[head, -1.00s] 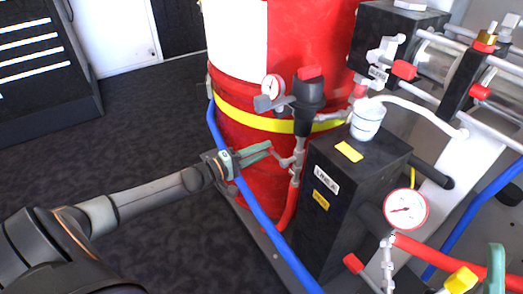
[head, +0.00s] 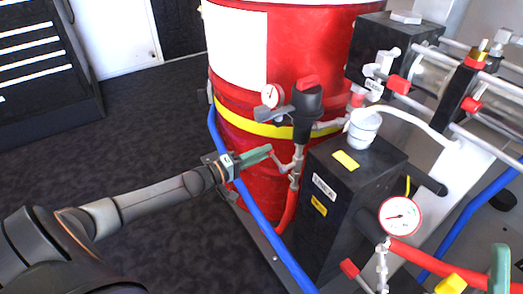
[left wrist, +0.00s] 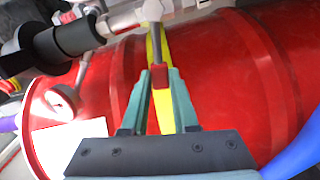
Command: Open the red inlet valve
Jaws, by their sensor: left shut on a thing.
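The red inlet valve handle (left wrist: 160,76) shows in the left wrist view as a small red grip at the end of a grey lever. It sits between the green fingertips of my left gripper (left wrist: 159,84), which is shut on it. In the head view my left gripper (head: 267,151) reaches in from the left to the grey valve fitting (head: 288,165) in front of the red drum; its fingers hide the red grip there. One green finger of my right gripper (head: 500,270) shows at the lower right edge; its other finger is hidden.
The red drum (head: 240,125) with a yellow band stands behind the valve. A black box (head: 345,210) and a pressure gauge (head: 400,216) are to the right. A blue hose (head: 262,222) passes just below my left gripper. Dark floor at left is open.

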